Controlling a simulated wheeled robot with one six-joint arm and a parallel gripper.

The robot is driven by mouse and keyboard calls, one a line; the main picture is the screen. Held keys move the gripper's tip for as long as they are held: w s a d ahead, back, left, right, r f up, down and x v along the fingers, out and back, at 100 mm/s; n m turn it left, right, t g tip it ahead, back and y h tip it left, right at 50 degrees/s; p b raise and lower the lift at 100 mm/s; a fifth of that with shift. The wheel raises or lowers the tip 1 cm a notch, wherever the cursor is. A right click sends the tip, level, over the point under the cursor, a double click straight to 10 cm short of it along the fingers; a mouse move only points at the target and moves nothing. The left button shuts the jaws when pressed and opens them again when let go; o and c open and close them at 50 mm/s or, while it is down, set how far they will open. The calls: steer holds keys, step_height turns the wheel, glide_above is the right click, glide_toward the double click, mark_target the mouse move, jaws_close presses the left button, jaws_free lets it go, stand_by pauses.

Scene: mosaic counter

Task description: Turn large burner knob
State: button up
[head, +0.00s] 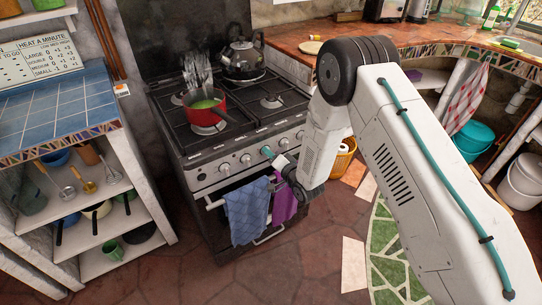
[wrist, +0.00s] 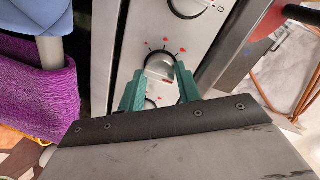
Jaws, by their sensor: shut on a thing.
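The stove's front panel carries a row of silver knobs; one knob (wrist: 160,66) shows in the wrist view with red and black marks around it. My gripper (wrist: 159,72) has its teal fingers on either side of this knob and is shut on it. Other knobs (head: 225,168) stand free to the left. I cannot tell from the marks which burner the held knob serves.
A red pot (head: 205,114) with green contents and utensils and a dark kettle (head: 242,58) stand on the stove (head: 160,100). A blue towel (head: 247,210) and a purple towel (head: 285,200) hang on the oven rail below my gripper. An orange basket (head: 343,160) stands right of the stove.

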steer(key=o, duration=1)
steer(key=shift+c, duration=0.2)
steer(key=v, duration=0.7)
steer(key=shift+s+d, duration=0.25)
steer(key=shift+s, duration=0.05)
steer(key=shift+r, duration=0.1)
